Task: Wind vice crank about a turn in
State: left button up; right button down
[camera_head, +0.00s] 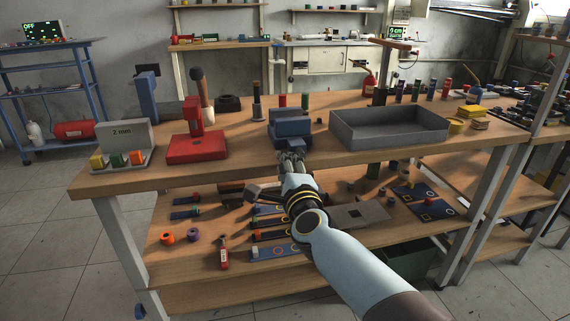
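The blue vice (290,127) stands at the front edge of the wooden workbench (235,151), near the middle. My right arm comes in from the lower right. My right gripper (291,157) is right in front of the vice's front face, just off the bench edge. The crank cannot be made out; the gripper covers the spot in front of the vice. Whether the fingers touch or hold anything is too small to tell. My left gripper is not in view.
A grey open tray (388,141) stands right of the vice. The lower shelf (190,262) holds many small parts. Bare bench top lies between the red tool and the vice.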

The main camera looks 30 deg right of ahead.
jog(key=shift+s+f, duration=0.15)
jog(key=shift+f, duration=0.3)
jog(key=c, duration=1.3)
grip_release()
jog(key=shift+o, duration=0.2)
jog(key=shift+d+r, duration=0.1)
jog(key=shift+r, duration=0.05)
jog(key=v, duration=1.2)
